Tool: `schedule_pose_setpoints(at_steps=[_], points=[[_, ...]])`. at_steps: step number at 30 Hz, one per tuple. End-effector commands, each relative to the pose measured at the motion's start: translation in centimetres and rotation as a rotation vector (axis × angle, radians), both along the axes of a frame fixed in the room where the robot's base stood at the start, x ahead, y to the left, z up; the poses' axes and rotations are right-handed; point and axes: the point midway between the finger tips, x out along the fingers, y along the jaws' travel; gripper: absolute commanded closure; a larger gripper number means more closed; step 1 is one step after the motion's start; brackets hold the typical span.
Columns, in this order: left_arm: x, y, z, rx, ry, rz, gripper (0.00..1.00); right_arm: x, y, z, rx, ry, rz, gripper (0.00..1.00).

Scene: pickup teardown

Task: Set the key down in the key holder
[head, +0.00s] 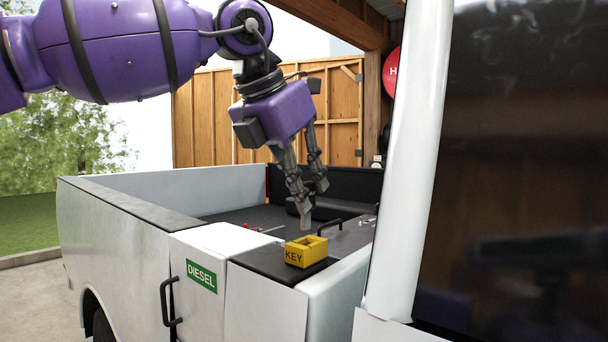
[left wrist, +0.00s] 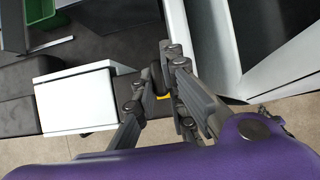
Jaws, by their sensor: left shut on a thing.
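The key holder (head: 306,251) is a small yellow open box marked KEY on the black top edge of the white pickup's side. My left gripper (head: 314,199) is above it in the head view, fingers pointing down, apart from it. In the left wrist view my left gripper (left wrist: 154,92) is shut on a small dark thing, taken to be the key, mostly hidden between the fingertips. A sliver of yellow, likely the holder, shows behind the fingers there. My right gripper is not in view.
The white pickup side with its DIESEL door (head: 201,275) and black handle (head: 168,302) stands in front. A white pillar (head: 415,150) and dark window rise close to the right. A red-handled tool lies in the bed. A green crate (left wrist: 48,12) shows in the wrist view.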

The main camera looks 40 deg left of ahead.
Motion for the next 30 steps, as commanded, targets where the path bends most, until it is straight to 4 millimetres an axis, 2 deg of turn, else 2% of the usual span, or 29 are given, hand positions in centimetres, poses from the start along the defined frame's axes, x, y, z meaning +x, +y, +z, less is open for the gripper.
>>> schedule_pose_setpoints(at_steps=[15,30], points=[[0.0,0.0,-3.6,-0.001,0.000,-0.001,1.00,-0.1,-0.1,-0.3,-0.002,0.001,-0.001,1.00],[0.0,0.0,-4.5,0.000,-0.001,0.000,1.00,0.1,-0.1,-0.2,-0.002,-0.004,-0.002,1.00]])
